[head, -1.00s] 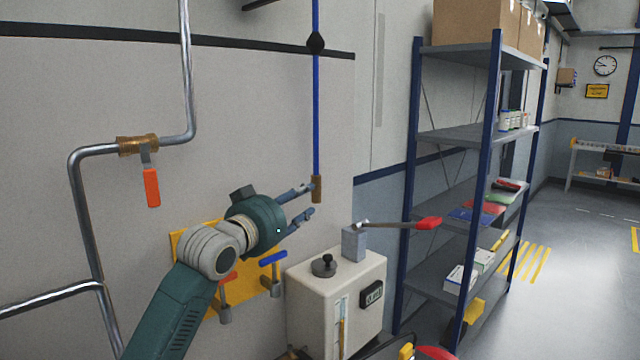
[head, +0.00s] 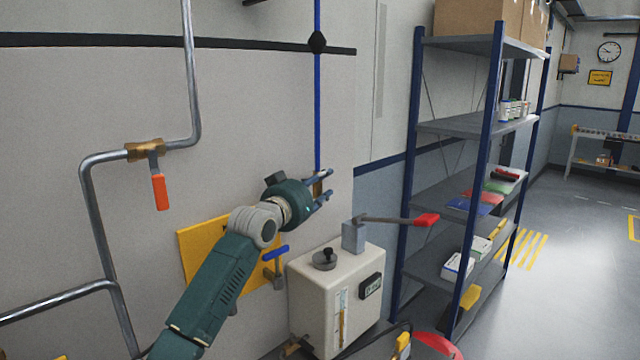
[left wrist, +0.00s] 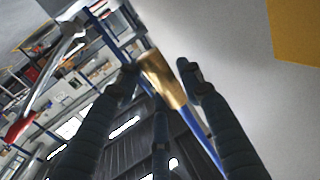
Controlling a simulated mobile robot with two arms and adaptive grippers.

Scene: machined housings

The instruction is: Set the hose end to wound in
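The blue hose (head: 317,110) hangs straight down the wall from a dark clip. Its brass end (head: 318,188) is at the bottom, partly hidden by my fingers. My left gripper (head: 322,187) reaches in from the left, with its fingers on either side of the brass end. In the left wrist view the brass end (left wrist: 162,80) lies between the dark fingertips (left wrist: 160,74). The fingers look spread and close beside it; a firm hold does not show. The hose (left wrist: 196,125) also shows there behind the fingers. My right gripper is not in view.
A white tank (head: 318,290) with a red-handled lever (head: 390,220) stands below right. A yellow panel (head: 205,245) with a blue-handled valve (head: 275,254) is behind my arm. Metal pipes with an orange-handled valve (head: 159,192) run at left. A shelf rack (head: 470,125) stands right.

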